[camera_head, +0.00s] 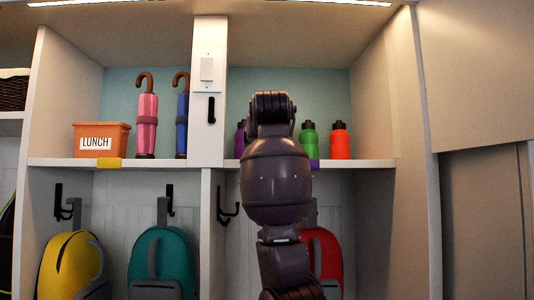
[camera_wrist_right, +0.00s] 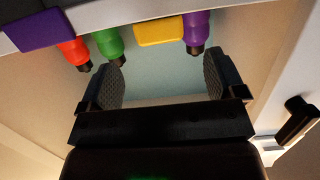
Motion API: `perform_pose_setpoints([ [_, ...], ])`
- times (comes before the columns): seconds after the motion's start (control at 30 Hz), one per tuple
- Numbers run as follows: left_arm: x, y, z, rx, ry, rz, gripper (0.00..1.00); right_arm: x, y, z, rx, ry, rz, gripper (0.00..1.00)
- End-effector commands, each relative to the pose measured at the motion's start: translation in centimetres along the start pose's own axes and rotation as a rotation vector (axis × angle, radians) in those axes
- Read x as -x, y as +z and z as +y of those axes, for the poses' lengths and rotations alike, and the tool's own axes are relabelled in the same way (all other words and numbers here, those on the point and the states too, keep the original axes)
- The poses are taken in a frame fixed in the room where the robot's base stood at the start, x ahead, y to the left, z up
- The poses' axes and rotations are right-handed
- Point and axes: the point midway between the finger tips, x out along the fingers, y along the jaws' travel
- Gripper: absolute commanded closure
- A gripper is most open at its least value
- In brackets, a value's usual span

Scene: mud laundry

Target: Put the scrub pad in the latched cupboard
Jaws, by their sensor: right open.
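In the right wrist view, which looks upside down, a yellow block (camera_wrist_right: 160,30), likely the scrub pad, rests on the shelf between a green bottle and a purple bottle. My right gripper (camera_wrist_right: 162,80) is open and empty, its fingers spread below the block in the picture and apart from it. In the head view, my right arm rises across the right-hand cubby and hides the block and the gripper. A narrow white panel (camera_head: 208,140) with a black handle-like piece (camera_head: 211,110) stands left of the arm. I cannot tell whether it is the latched cupboard. My left gripper is not in view.
The green bottle (camera_head: 308,138) and a red bottle (camera_head: 340,140) stand right of my arm; the purple bottle (camera_head: 240,138) is partly hidden left of it. The left cubby holds an orange LUNCH box (camera_head: 101,139) and pink (camera_head: 147,125) and blue umbrellas (camera_head: 182,125). Backpacks hang below.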

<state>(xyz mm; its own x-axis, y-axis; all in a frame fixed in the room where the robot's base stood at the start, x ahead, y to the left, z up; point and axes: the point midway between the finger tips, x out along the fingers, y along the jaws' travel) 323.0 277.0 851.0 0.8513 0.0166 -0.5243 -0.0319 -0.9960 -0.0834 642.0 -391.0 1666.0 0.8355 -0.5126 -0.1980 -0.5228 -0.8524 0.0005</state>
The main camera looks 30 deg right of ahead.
Motion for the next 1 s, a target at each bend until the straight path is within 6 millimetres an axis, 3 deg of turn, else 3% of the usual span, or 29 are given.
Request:
perform_pose_setpoints([
  [0.1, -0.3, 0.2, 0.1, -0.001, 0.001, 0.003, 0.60, 1.8, 0.1, 0.0, 0.000, 0.000, 0.002, 0.11],
  [0.3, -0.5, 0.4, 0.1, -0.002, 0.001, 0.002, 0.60, 3.3, 0.0, 0.0, -0.001, 0.000, 0.000, 0.11],
  [1.0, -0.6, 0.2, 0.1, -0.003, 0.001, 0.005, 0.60, 3.5, 0.0, 0.0, 0.000, 0.000, -0.001, 0.11],
])
